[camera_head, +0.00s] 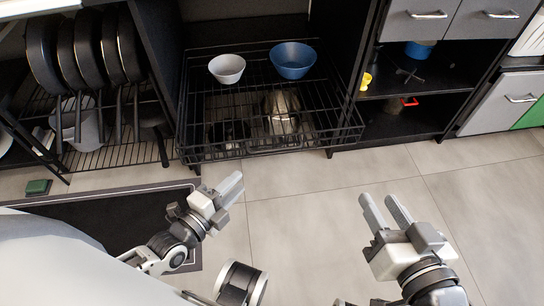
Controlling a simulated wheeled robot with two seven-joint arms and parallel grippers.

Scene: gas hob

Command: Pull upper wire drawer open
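The upper wire drawer (240,148) is a black wire basket in the dark cabinet at the top centre. Its front seems to stand out from the cabinet sides; how far is hard to tell from above. A light grey bowl (227,69) and a blue bowl (292,60) sit in its rear part. My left gripper (229,186) is below the drawer's front edge in the picture, apart from it. Its fingers overlap in this view, so their gap is unclear. My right gripper (385,208) is open and empty, lower right of the drawer, over the floor.
Metal cookware (281,112) shows through the wires, apparently lower down. Dark pans (88,50) hang at the left above a wire rack. Open shelves (420,116) stand at the right. A dark mat (110,222) and a small green object (38,187) lie left. The tiled floor at centre is clear.

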